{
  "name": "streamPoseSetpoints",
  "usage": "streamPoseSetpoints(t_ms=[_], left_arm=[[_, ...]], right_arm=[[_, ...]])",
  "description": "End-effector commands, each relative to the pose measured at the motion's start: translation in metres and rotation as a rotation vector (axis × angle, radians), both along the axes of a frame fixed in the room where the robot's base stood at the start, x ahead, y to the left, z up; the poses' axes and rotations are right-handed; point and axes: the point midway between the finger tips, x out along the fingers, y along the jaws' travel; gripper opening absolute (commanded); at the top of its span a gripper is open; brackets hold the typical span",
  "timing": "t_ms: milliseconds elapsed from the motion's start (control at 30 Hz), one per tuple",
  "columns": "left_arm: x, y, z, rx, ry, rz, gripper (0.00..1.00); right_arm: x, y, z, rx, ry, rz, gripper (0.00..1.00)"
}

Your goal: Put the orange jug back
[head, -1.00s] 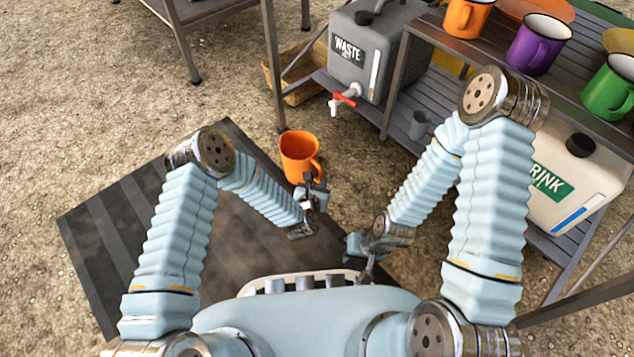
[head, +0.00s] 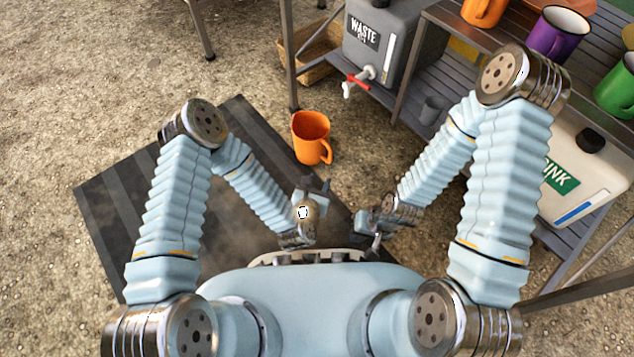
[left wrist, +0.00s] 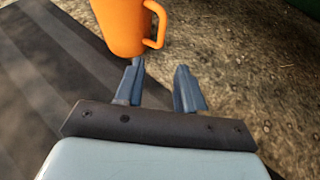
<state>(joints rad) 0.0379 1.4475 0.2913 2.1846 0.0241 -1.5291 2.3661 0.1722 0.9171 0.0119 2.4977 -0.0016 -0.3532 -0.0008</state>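The orange jug (head: 311,138) is upright at the right edge of the dark striped mat, seemingly on the ground, its handle towards the lower right. My left gripper (head: 318,190) is on the near side of the jug, apart from it. In the left wrist view, the jug (left wrist: 122,25) is cut off by the top edge, beyond the fingertips. The left gripper's fingers (left wrist: 158,75) are apart with nothing between them. My right gripper (head: 372,240) is low and close to my body, away from the jug; its fingers are too small to read.
The slatted table (head: 590,70) at the right bears orange, purple and green mugs. A wicker basket (head: 318,60) lies behind.

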Motion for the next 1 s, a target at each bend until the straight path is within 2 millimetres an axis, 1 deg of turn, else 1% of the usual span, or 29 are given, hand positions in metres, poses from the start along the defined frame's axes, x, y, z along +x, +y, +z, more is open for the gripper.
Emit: streamPoseSetpoints(t_ms=[100,233,267,367,467,500,567,600,667,700,800,833,900,1000], left_arm=[[-0.006,0.002,0.003,0.000,0.000,0.000,0.39],[-0.006,0.004,0.003,0.030,-0.001,-0.019,0.39],[-0.007,0.005,0.002,0.060,0.001,-0.040,0.39],[-0.009,0.015,-0.003,0.249,0.004,-0.177,0.39],[-0.020,0.034,-0.013,0.555,0.006,-0.438,0.39],[-0.027,0.044,-0.016,0.689,-0.001,-0.572,0.39],[-0.040,0.062,-0.021,0.879,-0.018,-0.790,0.39],[-0.051,0.073,-0.023,0.991,-0.038,-0.941,0.39],[-0.068,0.091,-0.025,1.131,-0.080,-1.168,0.39],[-0.080,0.102,-0.025,1.204,-0.114,-1.312,0.39],[-0.109,0.125,-0.022,1.318,-0.220,-1.630,0.39],[-0.116,0.130,-0.020,1.337,-0.253,-1.707,0.39],[-0.131,0.141,-0.017,1.361,-0.325,-1.854,0.39],[-0.144,0.149,-0.014,1.371,-0.400,-1.978,0.39]], right_arm=[[0.000,0.000,0.001,0.000,0.001,0.000,0.00],[0.000,0.000,0.001,0.000,0.001,0.000,0.00],[0.000,0.000,0.001,0.000,0.001,0.000,0.00],[0.000,0.000,0.001,0.000,0.001,0.000,0.00],[0.000,0.000,0.001,0.000,0.001,0.000,0.00],[0.000,0.000,0.001,0.000,0.001,0.000,0.00],[0.000,0.000,0.001,0.000,0.001,0.000,0.00],[0.000,0.000,0.001,0.000,0.001,0.000,0.00],[0.000,0.000,0.001,0.000,0.001,0.000,0.00],[0.000,0.000,0.001,0.000,0.001,0.000,0.00],[0.000,0.000,0.001,0.000,0.001,0.000,0.00],[0.000,0.000,0.001,0.000,0.001,0.000,0.00],[0.000,0.000,0.001,0.000,0.001,0.000,0.00],[0.000,0.000,0.001,0.000,0.001,0.000,0.00]])
